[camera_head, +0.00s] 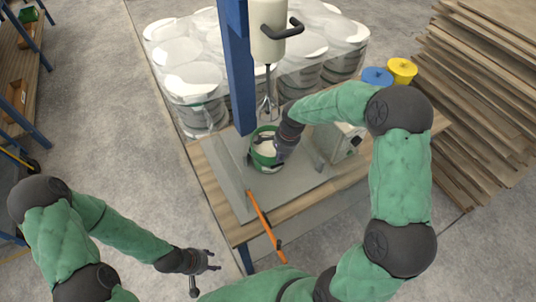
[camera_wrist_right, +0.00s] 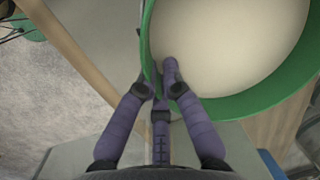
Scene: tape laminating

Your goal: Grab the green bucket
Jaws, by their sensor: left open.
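The green bucket (camera_head: 257,160) stands upright on the grey plate of the wooden workbench, below the mixer's whisk. It holds pale material. In the right wrist view the bucket's green rim (camera_wrist_right: 262,103) fills the upper right. My right gripper (camera_head: 275,143) is at the bucket's rim. In the wrist view the right gripper (camera_wrist_right: 160,88) has its fingers close together across the rim, with one fingertip inside the bucket; they look shut on it. My left gripper (camera_head: 213,261) is open and empty, low and left of the bench.
A blue column carries the mixer (camera_head: 268,35) with its whisk (camera_head: 267,105) just above the bucket. An orange-handled tool (camera_head: 264,222) lies at the bench's front. Wrapped white buckets (camera_head: 190,82) stand behind. Stacked boards (camera_head: 485,110) are at right.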

